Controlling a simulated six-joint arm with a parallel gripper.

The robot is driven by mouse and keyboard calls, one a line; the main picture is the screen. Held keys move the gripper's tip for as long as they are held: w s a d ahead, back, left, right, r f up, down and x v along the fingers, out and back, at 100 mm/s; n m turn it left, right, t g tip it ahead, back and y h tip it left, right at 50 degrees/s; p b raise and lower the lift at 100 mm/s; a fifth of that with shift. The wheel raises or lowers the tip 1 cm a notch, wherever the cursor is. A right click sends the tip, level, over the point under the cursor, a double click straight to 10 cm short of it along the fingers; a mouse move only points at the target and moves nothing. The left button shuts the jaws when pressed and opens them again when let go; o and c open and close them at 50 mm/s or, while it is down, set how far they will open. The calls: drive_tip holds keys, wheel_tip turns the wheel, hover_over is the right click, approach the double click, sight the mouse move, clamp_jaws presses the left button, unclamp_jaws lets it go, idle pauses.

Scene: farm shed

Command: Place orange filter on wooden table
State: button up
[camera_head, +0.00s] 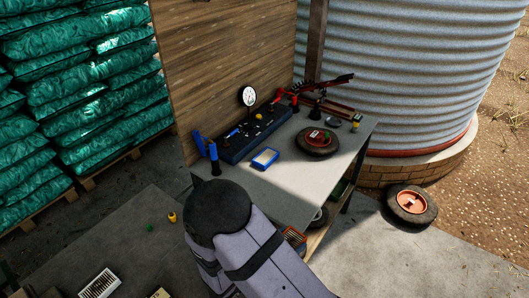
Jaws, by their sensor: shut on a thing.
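A small orange-yellow cylinder (172,217), which may be the orange filter, stands on a dark grey surface (125,235) at the lower left. It is too small to identify surely. My arm (255,250) comes in from the bottom, and its dark rounded joint is left of the picture's middle. My gripper is hidden behind this arm, so its jaws and anything in them do not show. A grey-topped workbench (265,193) with a wooden lower shelf (322,251) stands behind the arm. I cannot tell which surface is the wooden table.
The workbench holds a blue-rimmed tray (265,158), a small wheel (317,141), a dark tool panel (252,136) and blue-topped items (213,153). A small green object (149,227) lies near the orange-yellow cylinder. Another wheel (411,204) lies on the ground at right.

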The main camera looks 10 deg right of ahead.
drive_tip(key=shift+n+t+y, duration=0.3)
drive_tip(key=shift+n+t, duration=0.1)
drive_tip(key=shift+t, duration=0.1)
drive_tip(key=w+a+b, duration=0.1)
drive_tip(key=w+b, duration=0.2)
drive_tip(key=w, duration=0.4)
drive_tip(key=w+a+f+b, duration=0.1)
drive_tip(key=w+b, duration=0.2)
drive_tip(key=w, duration=0.4)
drive_tip(key=w+a+b, duration=0.1)
drive_tip(key=w+b, duration=0.1)
drive_tip(key=w, duration=0.5)
drive_tip(key=shift+w+a+f+b, duration=0.15)
drive_tip(key=shift+w+f+b, duration=0.15)
drive_tip(key=shift+b, duration=0.1)
wheel_tip(320, 180, up, 3)
drive_tip(key=b, duration=0.2)
hover_over(266, 190)
drive_tip(key=r, duration=0.1)
drive_tip(key=shift+n+y, duration=0.3)
drive_tip(key=shift+f+b, duration=2.5)
drive_tip(key=shift+f, duration=0.95)
drive_tip(key=shift+f+b, duration=0.45)
drive_tip(key=shift+f, duration=0.15)
drive_tip(key=o, duration=1.2)
drive_tip(key=shift+o, duration=0.2)
